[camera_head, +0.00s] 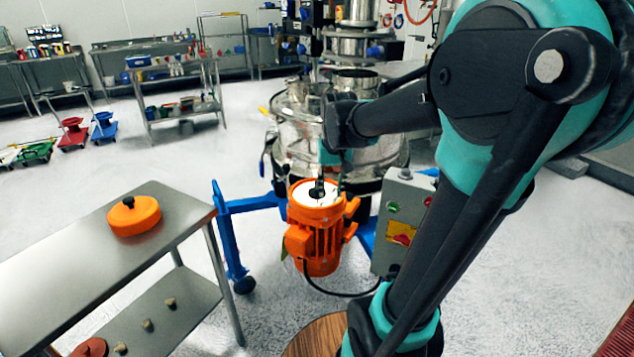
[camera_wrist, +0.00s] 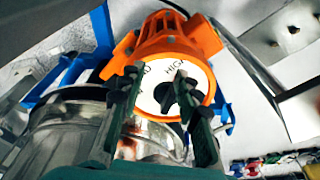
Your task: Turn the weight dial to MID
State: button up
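The weight dial is a white disc (camera_wrist: 152,88) on the end of an orange motor (camera_wrist: 178,38), with a black knob (camera_wrist: 184,96) at its middle. The word HIGH shows near the disc's upper edge; lettering left of it is partly hidden by a finger. I cannot tell which mark the knob points at. My gripper (camera_wrist: 157,76) is open, its dark fingers in front of the disc, one left and one right of the knob. I cannot tell whether they touch it. In the head view, the dial (camera_head: 306,196) faces up on top of the motor (camera_head: 318,240).
The steel sifter (camera_head: 290,135) stands behind the motor on a blue frame (camera_head: 228,235). A grey control box (camera_head: 400,215) is close on the right. A steel table (camera_head: 60,265) with an orange lid (camera_head: 134,215) is at left. Open floor lies beyond the table.

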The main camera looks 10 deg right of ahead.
jog(key=w+a+r+g, duration=0.2)
jog(key=w+r, duration=0.6)
jog(key=r, duration=0.6)
jog(key=shift+m, duration=0.4)
jog(key=f, duration=1.6)
jog(key=shift+w+a+f, duration=0.2)
jog(key=shift+f, duration=0.2)
grip_shut()
